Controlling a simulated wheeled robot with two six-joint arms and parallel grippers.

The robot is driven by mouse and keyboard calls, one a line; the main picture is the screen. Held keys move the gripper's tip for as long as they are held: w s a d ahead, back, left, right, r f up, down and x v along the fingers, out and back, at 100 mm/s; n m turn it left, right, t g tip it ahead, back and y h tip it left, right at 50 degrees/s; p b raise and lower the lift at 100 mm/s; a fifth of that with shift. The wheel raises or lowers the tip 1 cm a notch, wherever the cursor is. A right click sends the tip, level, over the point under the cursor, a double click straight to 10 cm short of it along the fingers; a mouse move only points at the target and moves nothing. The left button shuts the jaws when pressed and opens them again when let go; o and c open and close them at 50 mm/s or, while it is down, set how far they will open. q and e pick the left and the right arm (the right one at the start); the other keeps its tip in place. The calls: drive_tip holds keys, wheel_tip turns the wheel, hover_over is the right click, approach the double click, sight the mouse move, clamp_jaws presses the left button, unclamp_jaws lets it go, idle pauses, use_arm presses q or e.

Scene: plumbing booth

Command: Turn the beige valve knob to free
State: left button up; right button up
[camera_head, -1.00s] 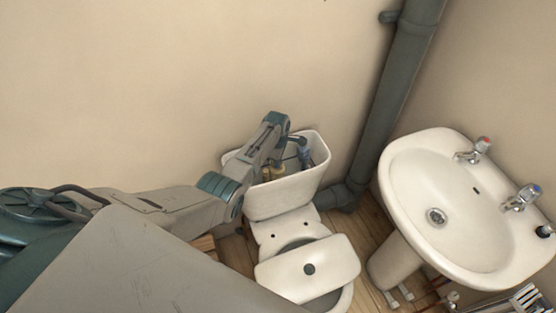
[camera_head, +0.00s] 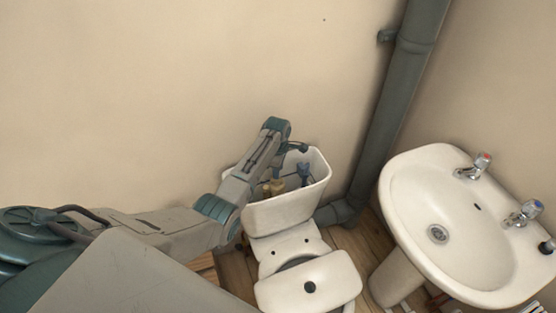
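The white toilet cistern (camera_head: 288,211) stands open against the wall, with its lid off. Inside it, a small beige fitting (camera_head: 277,186) shows near the left, probably the valve knob; its setting is too small to read. A blue-grey fitting (camera_head: 304,170) stands to its right. My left arm reaches in from the left and bends over the cistern's back left. My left gripper (camera_head: 297,148) is small and dark, above the cistern's back part and apart from the beige fitting in the picture. Its fingers are too small to tell open from shut. My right gripper is out of view.
A grey pipe (camera_head: 385,120) runs down the wall to the right. A white washbasin (camera_head: 415,215) with two taps stands at the right. The wall above the cistern is clear.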

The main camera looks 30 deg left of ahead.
use_arm(q)
wheel_tip(320, 180, up, 6)
drive_tip(key=shift+s+f, duration=0.1)
idle(0.5)
